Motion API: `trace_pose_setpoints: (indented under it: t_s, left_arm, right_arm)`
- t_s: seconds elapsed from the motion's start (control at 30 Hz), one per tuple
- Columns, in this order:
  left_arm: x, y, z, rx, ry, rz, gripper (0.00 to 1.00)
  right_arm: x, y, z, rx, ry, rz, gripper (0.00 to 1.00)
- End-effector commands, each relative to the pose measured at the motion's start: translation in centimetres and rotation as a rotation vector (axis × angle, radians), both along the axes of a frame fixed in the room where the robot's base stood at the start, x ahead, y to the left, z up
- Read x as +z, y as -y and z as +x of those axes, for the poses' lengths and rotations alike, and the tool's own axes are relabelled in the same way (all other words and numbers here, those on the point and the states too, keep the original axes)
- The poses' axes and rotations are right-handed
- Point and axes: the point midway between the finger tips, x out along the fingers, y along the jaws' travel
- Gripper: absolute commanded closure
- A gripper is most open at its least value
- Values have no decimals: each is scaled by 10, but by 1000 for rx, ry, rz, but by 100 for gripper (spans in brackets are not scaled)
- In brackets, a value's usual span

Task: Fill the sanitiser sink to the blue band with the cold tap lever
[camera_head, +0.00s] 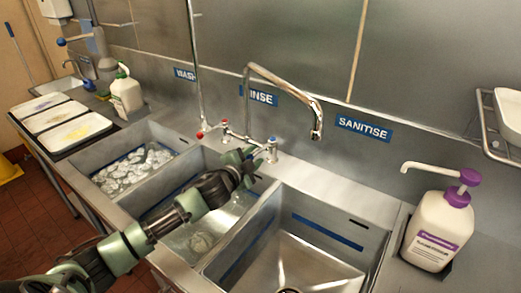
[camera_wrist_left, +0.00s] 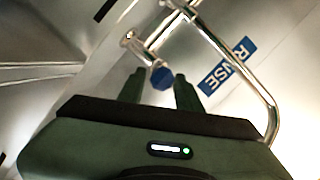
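The sanitiser sink (camera_head: 345,262) is the right-hand basin. Its steel floor looks bare, and the blue band (camera_head: 328,232) shows on its walls. The cold tap lever (camera_head: 271,144), with a blue cap, stands on the back ledge; it also shows in the left wrist view (camera_wrist_left: 162,78). The spout (camera_head: 317,125) points down towards the sanitiser side, with no stream visible. My left gripper (camera_head: 252,155) reaches across the rinse sink, close to the lever. In the wrist view its fingers (camera_wrist_left: 159,88) are apart, with the blue cap between their tips; contact cannot be told. My right gripper is out of view.
The rinse sink (camera_head: 235,213) holds clear water, and the wash sink (camera_head: 112,157) holds foamy water. A red-marked hot lever (camera_head: 203,133) stands left of the spout base. A purple-topped pump bottle (camera_head: 436,232) stands right of the sinks. A wall rack (camera_head: 490,130) juts out at right.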

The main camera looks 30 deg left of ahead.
Motion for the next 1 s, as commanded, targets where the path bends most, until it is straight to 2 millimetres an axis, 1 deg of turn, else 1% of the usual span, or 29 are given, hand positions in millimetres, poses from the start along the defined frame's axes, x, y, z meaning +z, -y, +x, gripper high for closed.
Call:
trace_pose_setpoints:
  t_s: [0.03,0.1,0.3,0.47,0.7,0.73,0.83,0.87,1.0]
  left_arm:
    - [-1,-1,10,3,0,-1,66]
    - [-3,0,21,1,1,-1,66]
    - [-9,-2,41,2,-1,-1,66]
    - [-11,-1,47,-1,-1,1,66]
    - [-11,-1,47,-1,-1,1,66]
    - [-11,-1,47,-1,-1,1,68]
    - [-11,-1,47,-1,-1,1,96]
    - [-11,-1,47,-1,-1,1,100]
    - [-11,-1,47,0,-1,1,100]
  right_arm:
    - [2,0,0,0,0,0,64]
    - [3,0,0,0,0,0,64]
    - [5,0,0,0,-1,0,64]
    - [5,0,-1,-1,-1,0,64]
    - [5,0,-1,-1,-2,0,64]
    - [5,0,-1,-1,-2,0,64]
    - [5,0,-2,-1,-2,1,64]
    - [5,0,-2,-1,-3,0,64]
    - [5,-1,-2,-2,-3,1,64]
